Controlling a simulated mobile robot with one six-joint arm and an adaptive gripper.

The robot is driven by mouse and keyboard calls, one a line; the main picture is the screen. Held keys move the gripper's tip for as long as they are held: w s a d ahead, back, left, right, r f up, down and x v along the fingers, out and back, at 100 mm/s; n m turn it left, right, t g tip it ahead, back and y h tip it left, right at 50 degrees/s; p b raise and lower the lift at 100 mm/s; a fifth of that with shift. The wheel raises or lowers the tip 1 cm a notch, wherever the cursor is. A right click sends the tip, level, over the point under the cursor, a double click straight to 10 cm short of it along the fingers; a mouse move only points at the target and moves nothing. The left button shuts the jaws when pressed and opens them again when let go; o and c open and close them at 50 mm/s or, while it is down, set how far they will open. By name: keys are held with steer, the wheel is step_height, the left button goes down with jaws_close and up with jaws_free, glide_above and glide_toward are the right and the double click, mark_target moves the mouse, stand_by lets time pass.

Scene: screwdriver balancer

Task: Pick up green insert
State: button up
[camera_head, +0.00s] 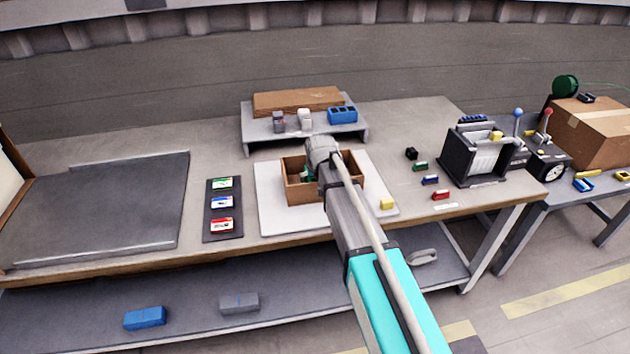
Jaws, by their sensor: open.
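A small green insert (420,166) lies on the workbench right of the white mat, in a loose row with a blue insert (430,180) and a red insert (441,195). My gripper (311,172) is over the open wooden box (292,197) on the white mat (272,212), well left of that green insert. My arm and wrist hide its fingertips and much of the box. Something dark green shows inside the box by the gripper; I cannot tell what it is.
A yellow block (387,204) sits at the mat's right. A black block (411,153) and a dark slotted fixture (474,160) stand near the green insert. A dark board (209,234) with green, blue and red labels lies left. A grey riser (262,128) stands behind.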

steer(key=shift+f, duration=0.2)
stand_by(0.3)
steer(key=c, duration=0.8)
